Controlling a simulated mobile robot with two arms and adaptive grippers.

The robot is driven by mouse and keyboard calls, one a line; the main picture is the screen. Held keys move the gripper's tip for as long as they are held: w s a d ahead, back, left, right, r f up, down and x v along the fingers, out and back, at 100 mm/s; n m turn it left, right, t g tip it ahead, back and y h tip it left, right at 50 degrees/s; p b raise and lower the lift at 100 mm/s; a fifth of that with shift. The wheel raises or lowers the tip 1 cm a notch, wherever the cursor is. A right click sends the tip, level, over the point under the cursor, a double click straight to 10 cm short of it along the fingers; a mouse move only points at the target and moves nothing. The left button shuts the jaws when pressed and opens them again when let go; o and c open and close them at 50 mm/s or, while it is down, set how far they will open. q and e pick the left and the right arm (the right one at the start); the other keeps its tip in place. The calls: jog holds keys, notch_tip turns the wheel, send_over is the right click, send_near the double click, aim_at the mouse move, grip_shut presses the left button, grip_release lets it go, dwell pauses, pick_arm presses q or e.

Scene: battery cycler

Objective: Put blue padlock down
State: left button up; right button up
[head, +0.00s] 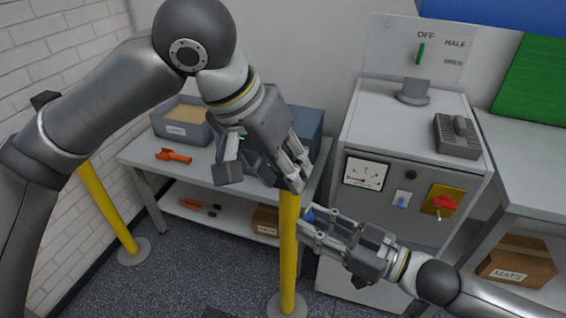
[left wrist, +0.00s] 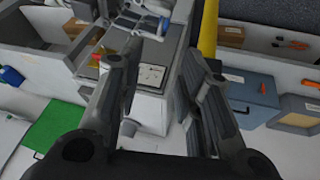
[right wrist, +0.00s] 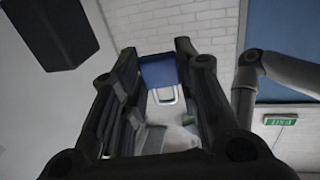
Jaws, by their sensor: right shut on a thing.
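The blue padlock (right wrist: 158,70) is between the fingers of my right gripper, with its pale shackle facing the camera in the right wrist view. In the head view only a small blue part of the padlock (head: 309,214) shows at the fingertips. My right gripper (head: 308,226) is shut on it and holds it in the air in front of the grey cabinet, by the yellow post. My left gripper (head: 299,174) is higher, just above the right one. Its fingers stand apart and nothing is between them in the left wrist view (left wrist: 160,65).
A yellow post (head: 289,255) stands close to both grippers. A side table (head: 190,172) holds a grey bin (head: 183,123) and an orange tool (head: 173,156).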

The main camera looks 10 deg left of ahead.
pick_arm(q)
jog(key=x, duration=1.1)
jog(key=shift+w+d+f, duration=0.1)
jog(key=shift+f, duration=0.2)
grip_shut()
pick_arm(e)
jog(key=o, duration=0.9)
jog(key=shift+o, duration=0.2)
